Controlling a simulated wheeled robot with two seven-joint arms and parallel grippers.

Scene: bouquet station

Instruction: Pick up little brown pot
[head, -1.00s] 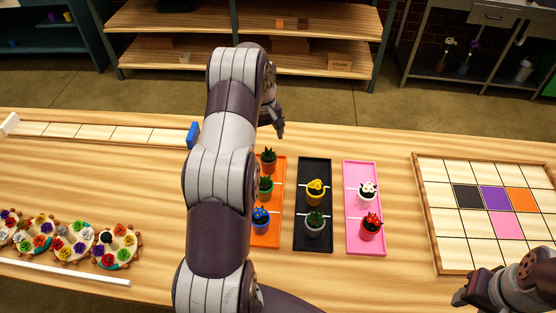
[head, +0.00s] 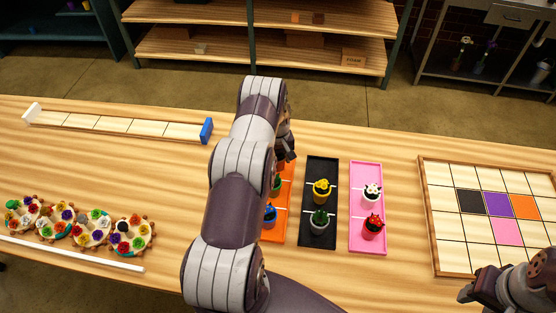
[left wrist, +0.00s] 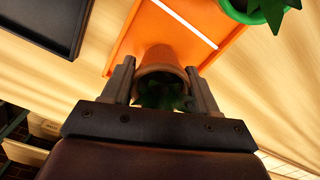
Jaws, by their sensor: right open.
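The little brown pot (left wrist: 162,63) with a dark green spiky plant shows in the left wrist view, at one end of the orange tray (left wrist: 129,38). My left gripper (left wrist: 160,72) has one finger on each side of it. The fingers are very near the pot's sides; I cannot tell whether they touch it. In the head view my left arm hides the pot, and my left gripper (head: 285,155) is partly hidden over the far end of the orange tray. My right gripper (head: 468,292) is open at the lower right, away from the pots.
A green pot (left wrist: 255,10) and a blue pot (head: 270,214) share the orange tray. The black tray (head: 320,168) and pink tray (head: 366,174) hold two pots each. A grid board (head: 450,238) lies right. Flower-filled rings (head: 90,228) lie left. A strip tray (head: 115,124) lies far left.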

